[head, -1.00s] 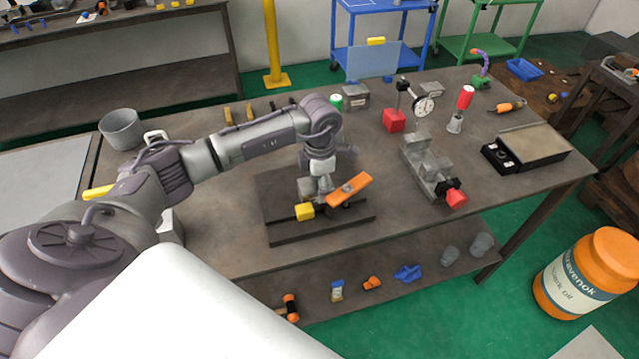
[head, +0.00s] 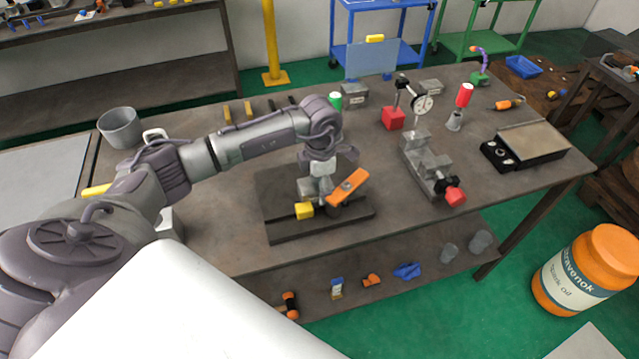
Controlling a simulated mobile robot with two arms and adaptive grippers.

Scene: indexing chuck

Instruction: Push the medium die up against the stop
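My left gripper (head: 325,187) points down over a dark base plate (head: 285,233) near the front of the bench. Its fingers are small and partly hidden, so I cannot tell whether they are open. An orange bar-shaped part (head: 348,187) lies slanted just right of the fingers. A yellow block (head: 304,210) sits on the plate to the left and in front. A grey metal block (head: 307,188) shows beside the fingers. I cannot tell which piece is the medium die or the stop, or whether anything touches. My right gripper is out of view.
A grey vise-like fixture (head: 425,165) with a red end stands to the right. Behind it are a dial gauge (head: 422,103) and a red block (head: 393,118). A grey cup (head: 120,128) stands at the back left. The bench front right of the plate is clear.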

